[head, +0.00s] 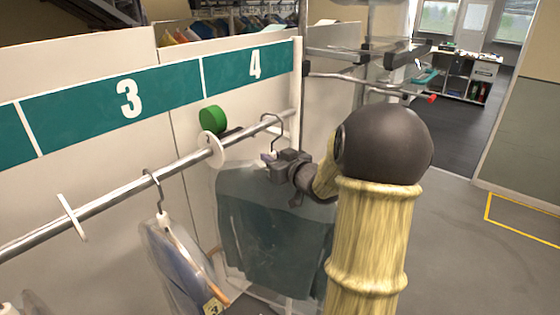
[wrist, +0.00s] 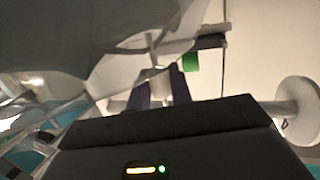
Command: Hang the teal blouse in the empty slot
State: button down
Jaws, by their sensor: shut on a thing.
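The teal blouse (head: 270,230) hangs in a clear cover below my gripper (head: 273,163), under the number 4 sign. My gripper is shut on the neck of its hanger, just below the hook (head: 272,121). The hook's top overlaps the rail (head: 110,195) near its right end; I cannot tell whether it rests on the bar. In the wrist view my dark fingers (wrist: 160,88) close around a pale piece of the hanger. The section under sign 4, right of the white disc divider (head: 211,150), shows no other garment. The disc also shows in the wrist view (wrist: 298,108).
A covered blue garment (head: 178,260) hangs left of the disc, under sign 3. Another white divider (head: 70,217) is further left. A green round piece (head: 211,120) is behind the rail. Another rack with a red-tipped bar (head: 385,88) stands to the right. Floor is open at right.

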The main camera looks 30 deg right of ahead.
aim_at(259, 169)
jog(key=shift+w+a+b, duration=0.25)
jog(key=shift+w+a, duration=0.4)
jog(key=shift+w, duration=0.3)
jog(key=shift+w+a+b, duration=0.25)
jog(key=shift+w+a, duration=0.35)
jog(key=shift+w, duration=0.35)
jog(key=shift+w+a+f+b, duration=0.1)
jog(key=shift+f+b, duration=0.2)
jog(key=shift+f, duration=0.05)
jog(key=shift+f+b, duration=0.7)
jog(key=shift+f, duration=0.2)
jog(key=c, duration=1.2)
grip_release()
jog(key=shift+o, duration=0.2)
jog(key=shift+s, duration=0.2)
jog(key=s+d+r+b, duration=0.1)
jog(key=s+b, duration=0.3)
jog(key=s, duration=1.3)
jog(key=shift+d+r, duration=0.3)
jog(key=shift+r, duration=0.3)
